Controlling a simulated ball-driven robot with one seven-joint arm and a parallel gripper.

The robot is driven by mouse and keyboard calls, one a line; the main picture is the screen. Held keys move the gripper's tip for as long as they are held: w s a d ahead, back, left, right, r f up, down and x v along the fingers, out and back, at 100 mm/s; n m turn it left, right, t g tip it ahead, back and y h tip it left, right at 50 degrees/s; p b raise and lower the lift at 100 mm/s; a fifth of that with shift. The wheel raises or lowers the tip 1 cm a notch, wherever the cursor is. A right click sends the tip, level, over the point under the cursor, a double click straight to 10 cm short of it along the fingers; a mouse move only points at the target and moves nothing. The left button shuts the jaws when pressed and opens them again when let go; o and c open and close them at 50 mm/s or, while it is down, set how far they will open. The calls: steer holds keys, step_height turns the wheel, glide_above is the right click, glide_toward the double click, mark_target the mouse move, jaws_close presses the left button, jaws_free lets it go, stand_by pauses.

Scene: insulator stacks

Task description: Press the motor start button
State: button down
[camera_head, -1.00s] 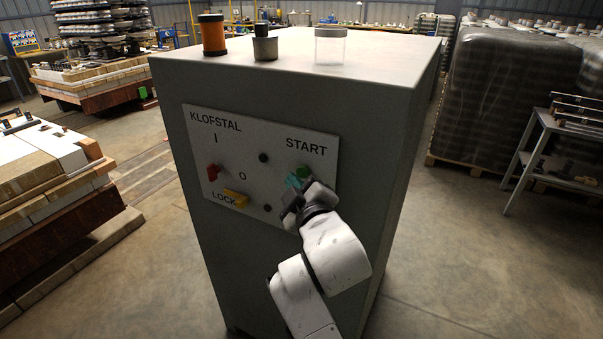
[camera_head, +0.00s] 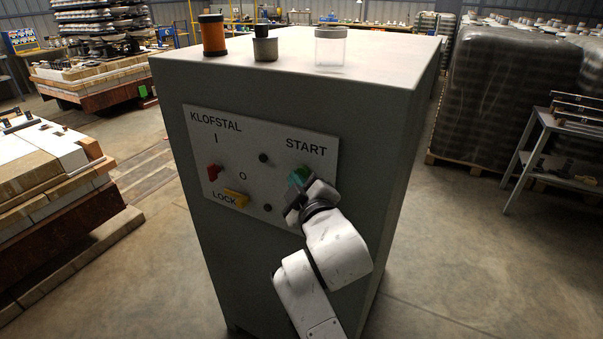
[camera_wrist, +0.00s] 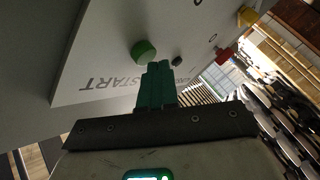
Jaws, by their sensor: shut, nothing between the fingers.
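The green start button (camera_wrist: 144,51) sits on the white control panel (camera_head: 215,130) below the word START. In the wrist view my gripper (camera_wrist: 157,68) has its teal fingers together, with nothing between them. The fingertips lie close to the button's edge; I cannot tell whether they touch it. In the head view the button (camera_head: 304,171) is partly covered by my gripper (camera_head: 295,180), which is in front of the panel's right side.
A red switch handle (camera_head: 214,172) and a yellow lock tab (camera_head: 236,198) are on the panel's left. Dark knobs are between them and the button. An orange-brown jar (camera_head: 214,38), a grey container (camera_head: 265,47) and a clear jar (camera_head: 330,47) stand on the cabinet top (camera_head: 390,60).

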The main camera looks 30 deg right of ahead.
steer(key=shift+w+d, duration=0.3)
steer(key=shift+d, duration=0.15)
stand_by(0.5)
steer(key=shift+s+a, duration=0.1)
steer(key=shift+a, duration=0.05)
steer(key=shift+s+a, duration=0.45)
steer(key=shift+a, duration=0.15)
stand_by(0.3)
steer(key=shift+s+a+b, duration=0.15)
steer(key=shift+s+a, duration=0.6)
steer(key=shift+a, duration=0.3)
steer(key=shift+s+a+b, duration=0.15)
steer(key=shift+s+a, duration=0.6)
steer(key=shift+a, duration=0.25)
